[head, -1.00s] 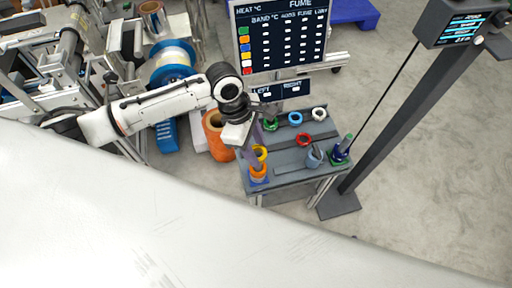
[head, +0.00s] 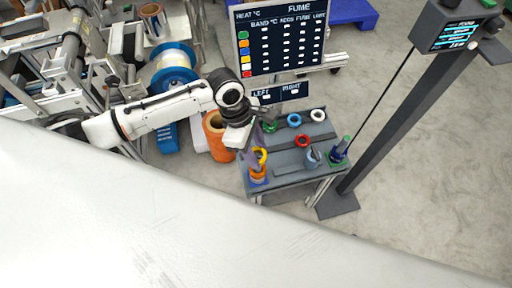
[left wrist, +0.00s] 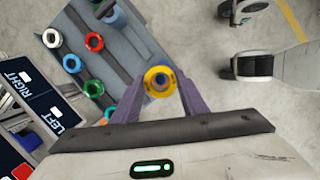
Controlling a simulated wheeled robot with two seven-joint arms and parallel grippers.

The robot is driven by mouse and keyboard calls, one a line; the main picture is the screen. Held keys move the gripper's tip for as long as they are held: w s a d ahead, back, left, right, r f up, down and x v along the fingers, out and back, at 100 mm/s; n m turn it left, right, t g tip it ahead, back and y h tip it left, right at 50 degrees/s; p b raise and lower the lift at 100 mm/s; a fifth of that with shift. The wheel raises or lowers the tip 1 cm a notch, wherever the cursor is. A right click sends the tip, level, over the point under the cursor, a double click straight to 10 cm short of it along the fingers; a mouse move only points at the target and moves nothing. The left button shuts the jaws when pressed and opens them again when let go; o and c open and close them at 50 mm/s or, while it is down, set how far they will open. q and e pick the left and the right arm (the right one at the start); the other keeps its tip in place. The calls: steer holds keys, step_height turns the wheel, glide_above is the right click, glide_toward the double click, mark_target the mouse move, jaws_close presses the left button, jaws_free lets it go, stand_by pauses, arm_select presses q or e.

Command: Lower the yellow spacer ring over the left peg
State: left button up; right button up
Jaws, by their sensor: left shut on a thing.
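The yellow spacer ring (head: 261,155) is held at the near left of the grey table, just above an orange ring (head: 258,173) at the left peg's place. My left gripper (head: 257,147) is shut on the yellow ring. In the left wrist view the yellow ring (left wrist: 151,75) sits between the two fingertips of my left gripper (left wrist: 161,82), with something blue-grey and orange showing through its hole. The left peg is mostly hidden; I cannot tell whether its tip is inside the ring. My right gripper is not in view.
The grey table (head: 290,171) also bears a green ring (head: 270,126), a blue ring (head: 294,120), a white ring (head: 317,115) and a red ring (head: 302,140). A grey-blue piece (head: 313,156) and the right peg (head: 345,143) stand at the right. A dark post (head: 385,130) rises beyond.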

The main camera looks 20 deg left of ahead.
arm_select(q)
steer(key=shift+f, duration=0.45)
steer(key=shift+f, duration=0.3)
steer(key=shift+f+p, duration=0.2)
steer(key=shift+p, duration=0.15)
stand_by(0.3)
steer(key=shift+f, duration=0.3)
steer(key=shift+f, duration=0.1)
steer(key=shift+f, duration=0.35)
steer(key=shift+f, duration=0.5)
steer(key=shift+f, duration=0.45)
stand_by(0.3)
steer(key=shift+f, duration=0.55)
